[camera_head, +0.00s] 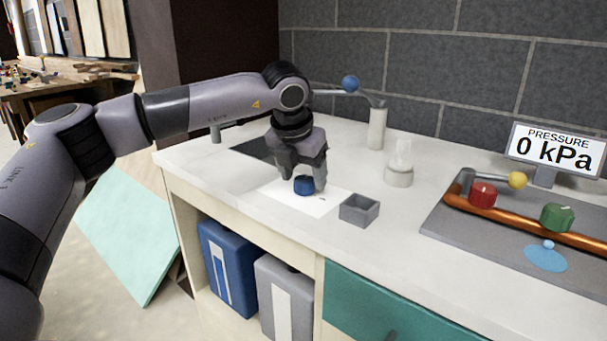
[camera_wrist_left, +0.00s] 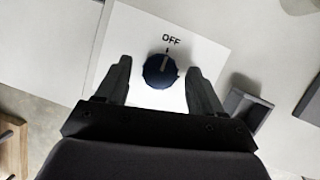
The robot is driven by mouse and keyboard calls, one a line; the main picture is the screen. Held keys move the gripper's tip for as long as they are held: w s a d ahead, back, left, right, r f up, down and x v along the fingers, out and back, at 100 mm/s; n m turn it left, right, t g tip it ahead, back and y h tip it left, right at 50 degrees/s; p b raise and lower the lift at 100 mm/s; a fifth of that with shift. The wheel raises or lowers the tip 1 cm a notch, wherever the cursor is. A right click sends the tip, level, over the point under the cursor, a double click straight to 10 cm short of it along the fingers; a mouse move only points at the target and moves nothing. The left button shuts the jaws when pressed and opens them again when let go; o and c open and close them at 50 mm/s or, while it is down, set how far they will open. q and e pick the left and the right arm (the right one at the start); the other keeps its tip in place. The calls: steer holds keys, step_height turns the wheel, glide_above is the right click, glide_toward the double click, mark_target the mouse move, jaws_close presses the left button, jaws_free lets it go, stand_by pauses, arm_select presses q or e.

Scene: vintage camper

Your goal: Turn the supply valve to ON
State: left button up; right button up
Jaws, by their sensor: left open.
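The supply valve is a blue round knob (camera_head: 304,186) on a white plate (camera_head: 314,207) on the counter. In the left wrist view the knob (camera_wrist_left: 160,71) has a pale pointer line aimed at the word OFF (camera_wrist_left: 171,40) on the white plate (camera_wrist_left: 140,35). My left gripper (camera_head: 302,184) points down over the plate. In the left wrist view its open fingers (camera_wrist_left: 160,80) stand on either side of the knob, with a gap to each side. No ON mark is readable. My right gripper is not in view.
A small grey open box (camera_head: 359,210) stands just right of the plate. A lever with a blue ball (camera_head: 350,83) stands behind. A grey board (camera_head: 470,245) carries a copper pipe, a red knob (camera_head: 482,194) and a green knob (camera_head: 557,217). The pressure display (camera_head: 555,149) reads 0 kPa.

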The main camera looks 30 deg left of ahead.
arm_select(q)
steer(key=shift+w+f, duration=0.1)
steer(key=shift+f, duration=0.05)
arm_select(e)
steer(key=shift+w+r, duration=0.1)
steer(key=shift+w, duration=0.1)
arm_select(q)
steer(key=c, duration=1)
steer(key=shift+c, duration=0.2)
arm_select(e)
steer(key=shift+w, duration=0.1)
